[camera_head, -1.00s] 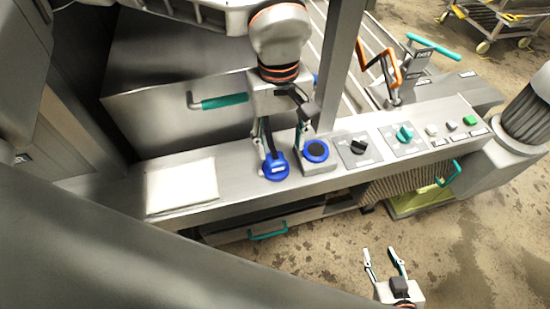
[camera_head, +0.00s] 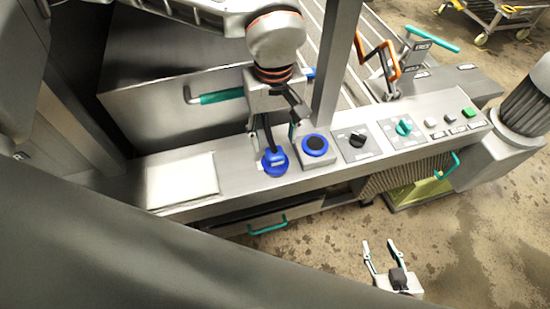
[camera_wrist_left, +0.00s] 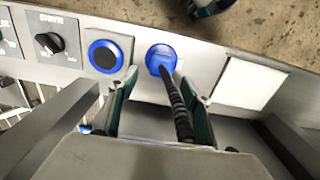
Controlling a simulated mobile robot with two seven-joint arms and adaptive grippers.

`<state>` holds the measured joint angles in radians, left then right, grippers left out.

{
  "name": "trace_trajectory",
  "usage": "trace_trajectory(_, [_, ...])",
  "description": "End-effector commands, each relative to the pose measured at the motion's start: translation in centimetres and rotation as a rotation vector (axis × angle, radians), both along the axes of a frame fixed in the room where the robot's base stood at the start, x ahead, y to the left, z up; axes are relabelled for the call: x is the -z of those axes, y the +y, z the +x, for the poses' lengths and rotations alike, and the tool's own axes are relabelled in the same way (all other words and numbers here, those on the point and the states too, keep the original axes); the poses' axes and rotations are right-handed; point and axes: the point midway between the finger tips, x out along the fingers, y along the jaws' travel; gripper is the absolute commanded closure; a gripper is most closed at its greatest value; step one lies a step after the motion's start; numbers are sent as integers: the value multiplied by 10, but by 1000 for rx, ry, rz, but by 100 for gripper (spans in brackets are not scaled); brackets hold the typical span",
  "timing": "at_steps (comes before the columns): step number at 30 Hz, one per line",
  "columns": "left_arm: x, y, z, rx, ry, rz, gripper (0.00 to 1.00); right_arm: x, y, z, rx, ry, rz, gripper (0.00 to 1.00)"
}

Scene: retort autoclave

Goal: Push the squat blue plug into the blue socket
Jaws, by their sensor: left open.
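The squat blue plug (camera_head: 275,163) is at the front of the grey panel, left of the socket, with a dark cable rising from it. The blue socket (camera_head: 315,145) is a blue ring with a dark centre on a raised grey block. In the left wrist view the plug (camera_wrist_left: 160,57) is right of the socket (camera_wrist_left: 104,56). My left gripper (camera_head: 274,138) is open above and behind the plug. The cable passes between its fingers, which look clear of the plug. My right gripper (camera_head: 379,252) is open and empty above the floor.
A black knob (camera_head: 357,140) and a teal knob (camera_head: 403,127) sit right of the socket. A pale plate (camera_head: 182,180) lies on the panel at left. A steel post (camera_head: 338,65) rises behind the socket. A teal handle (camera_head: 267,226) is below the panel.

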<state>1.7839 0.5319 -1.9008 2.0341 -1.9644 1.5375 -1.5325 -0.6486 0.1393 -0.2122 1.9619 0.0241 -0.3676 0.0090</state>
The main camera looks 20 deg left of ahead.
Motion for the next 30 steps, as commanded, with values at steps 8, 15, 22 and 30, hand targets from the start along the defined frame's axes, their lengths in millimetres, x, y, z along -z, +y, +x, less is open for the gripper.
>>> trace_trajectory(8, [11, -2, -4, 2, 3, 2, 51, -2, 0, 0, -1, -1, 0, 60])
trace_trajectory(15, [44, -4, -9, -2, 3, 1, 51, -6, 0, 1, 0, -3, 0, 60])
trace_trajectory(22, [51, -4, -8, -1, -1, 0, 51, -6, 0, 1, 0, -3, 0, 60])
trace_trajectory(30, [51, -4, -8, -1, -1, 0, 62, -6, 0, 1, -1, -3, 0, 60])
